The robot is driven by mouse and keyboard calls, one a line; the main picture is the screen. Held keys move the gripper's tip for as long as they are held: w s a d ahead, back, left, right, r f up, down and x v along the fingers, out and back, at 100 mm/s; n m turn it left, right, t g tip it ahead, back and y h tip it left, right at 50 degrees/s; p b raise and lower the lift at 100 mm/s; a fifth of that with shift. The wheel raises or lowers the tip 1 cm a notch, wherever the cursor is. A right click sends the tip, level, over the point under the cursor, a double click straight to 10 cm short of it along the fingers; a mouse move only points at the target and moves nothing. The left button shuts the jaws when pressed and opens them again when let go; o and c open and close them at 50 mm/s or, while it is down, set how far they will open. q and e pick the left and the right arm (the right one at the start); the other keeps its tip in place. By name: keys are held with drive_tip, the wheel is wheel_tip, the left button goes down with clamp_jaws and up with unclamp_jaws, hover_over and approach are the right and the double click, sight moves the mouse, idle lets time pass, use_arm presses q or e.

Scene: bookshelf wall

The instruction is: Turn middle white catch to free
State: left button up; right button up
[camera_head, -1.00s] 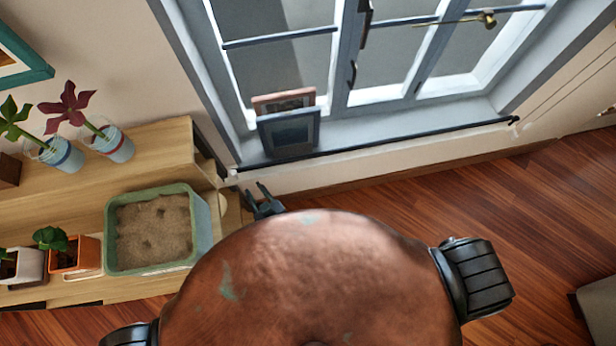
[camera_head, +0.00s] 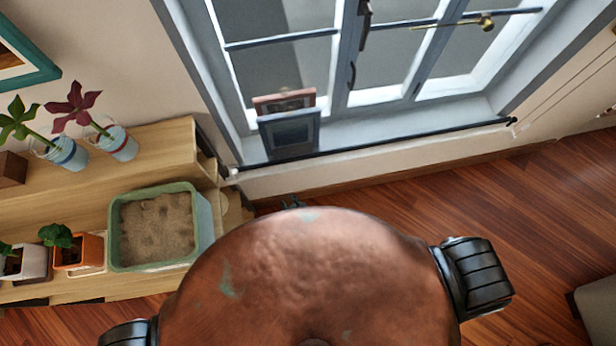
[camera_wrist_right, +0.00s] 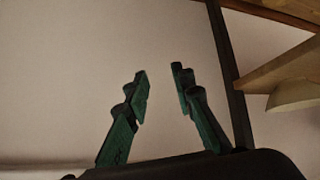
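I cannot make out a middle white catch for certain in either view. A small pale piece (camera_head: 234,172) shows at the left end of the dark rail below the window; I cannot tell what it is. My right gripper (camera_head: 293,203) shows only as dark fingertips beyond my copper-coloured body, low by the wall. In the right wrist view my right gripper (camera_wrist_right: 160,78) has its two greenish fingers apart, with only plain wall between them. My left gripper is not in view.
A wooden shelf (camera_head: 150,140) at left bears flower vases, small pots and a green sand tray (camera_head: 115,225). Two frames lean at the window (camera_head: 385,60). In the right wrist view, a dark upright strip (camera_wrist_right: 230,75) and a wooden board (camera_wrist_right: 285,72) lie at right.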

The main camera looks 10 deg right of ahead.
drive_tip(key=s+d+f+g, duration=0.1)
drive_tip(key=s+d+f, duration=0.3)
drive_tip(key=d+f, duration=0.2)
drive_tip(key=shift+d+f+g+h+p, duration=0.3)
drive_tip(key=shift+d+f+h, duration=0.1)
drive_tip(key=shift+f, duration=0.35)
